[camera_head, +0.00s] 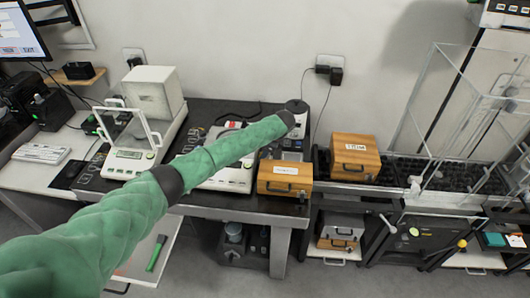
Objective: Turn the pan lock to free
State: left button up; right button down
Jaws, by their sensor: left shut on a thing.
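My left arm reaches in from the lower left in a green sleeve, across the middle table. Its gripper (297,117) is at the table's back right, beside a grey round-topped device (296,104). The gripper is small and seen from behind. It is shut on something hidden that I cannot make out. A white balance (232,178) is partly covered by my forearm. I cannot pick out a pan lock for certain. On the right stand, one lever has a pale knob (393,229) and another a yellow knob (462,243). My right gripper is not in view.
A wooden box (285,181) stands at the middle table's front right, and another (355,158) stands right of it. A tall glass case (440,110) fills the right. A balance with a glass shield (128,152) stands left. Cables hang at the back wall.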

pick_arm(q)
jog(key=shift+s+m+t, duration=0.15)
jog(key=shift+m+t, duration=0.45)
jog(key=shift+m, duration=1)
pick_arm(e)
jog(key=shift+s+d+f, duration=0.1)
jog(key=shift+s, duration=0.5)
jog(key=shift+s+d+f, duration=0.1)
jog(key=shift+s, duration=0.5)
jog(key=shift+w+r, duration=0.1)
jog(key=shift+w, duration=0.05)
